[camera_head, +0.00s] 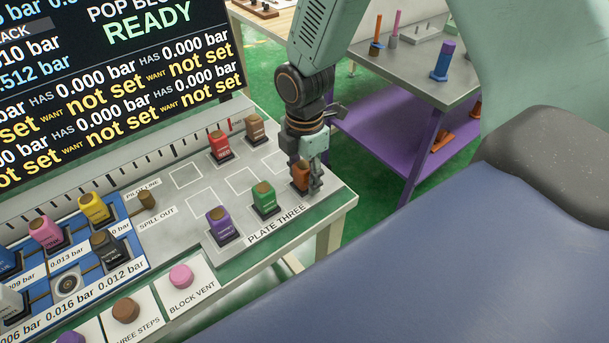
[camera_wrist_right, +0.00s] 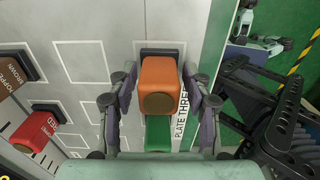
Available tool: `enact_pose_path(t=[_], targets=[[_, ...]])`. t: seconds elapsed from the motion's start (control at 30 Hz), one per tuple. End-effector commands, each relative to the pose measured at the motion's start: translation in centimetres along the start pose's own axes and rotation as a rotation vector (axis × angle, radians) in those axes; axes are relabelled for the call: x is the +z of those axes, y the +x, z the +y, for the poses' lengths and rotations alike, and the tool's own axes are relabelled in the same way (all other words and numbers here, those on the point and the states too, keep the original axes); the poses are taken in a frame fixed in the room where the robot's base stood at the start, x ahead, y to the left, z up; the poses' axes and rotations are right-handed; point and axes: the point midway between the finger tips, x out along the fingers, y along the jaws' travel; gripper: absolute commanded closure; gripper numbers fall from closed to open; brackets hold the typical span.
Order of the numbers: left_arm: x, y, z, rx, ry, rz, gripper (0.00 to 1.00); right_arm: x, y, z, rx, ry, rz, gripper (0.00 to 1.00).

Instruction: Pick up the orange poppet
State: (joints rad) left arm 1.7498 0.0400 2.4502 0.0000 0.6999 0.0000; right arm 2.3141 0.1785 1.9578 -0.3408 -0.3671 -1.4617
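The orange poppet (camera_head: 301,175) stands upright at the far right corner of the grey plate area, by the PLATE THREE label. In the right wrist view the orange poppet (camera_wrist_right: 160,85) shows with its brown round top towards the camera and a dark base behind. My right gripper (camera_head: 310,172) is down around it. In the right wrist view the fingers of my right gripper (camera_wrist_right: 160,88) lie one on each side of the poppet, with what looks like a narrow gap. Contact is hard to tell. My left gripper is not in view.
A green poppet (camera_head: 263,198) and a purple poppet (camera_head: 222,227) stand left of the orange one. A red poppet (camera_head: 219,145) and a brown poppet (camera_head: 256,129) stand behind. A display (camera_head: 110,80) rises at the left. A purple-shelved table (camera_head: 400,140) stands beyond.

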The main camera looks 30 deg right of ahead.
Motion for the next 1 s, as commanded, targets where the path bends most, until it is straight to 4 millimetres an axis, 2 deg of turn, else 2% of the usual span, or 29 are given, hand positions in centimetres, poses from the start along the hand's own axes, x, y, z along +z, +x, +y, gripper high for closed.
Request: enact_pose_path(t=[0.07, 0.53, 0.83, 1.0], targets=[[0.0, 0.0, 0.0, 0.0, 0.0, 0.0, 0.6, 0.0, 0.0, 0.0, 0.0, 0.0, 0.0, 0.6], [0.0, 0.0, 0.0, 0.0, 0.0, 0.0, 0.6, 0.0, 0.0, 0.0, 0.0, 0.0, 0.0, 1.0], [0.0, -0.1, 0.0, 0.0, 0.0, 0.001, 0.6, 0.0, -0.4, 0.0, 0.001, 0.0, 0.0, 1.0], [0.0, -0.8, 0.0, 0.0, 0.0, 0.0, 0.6, 0.0, -2.9, 0.1, 0.004, 0.001, 0.0, 1.0]])
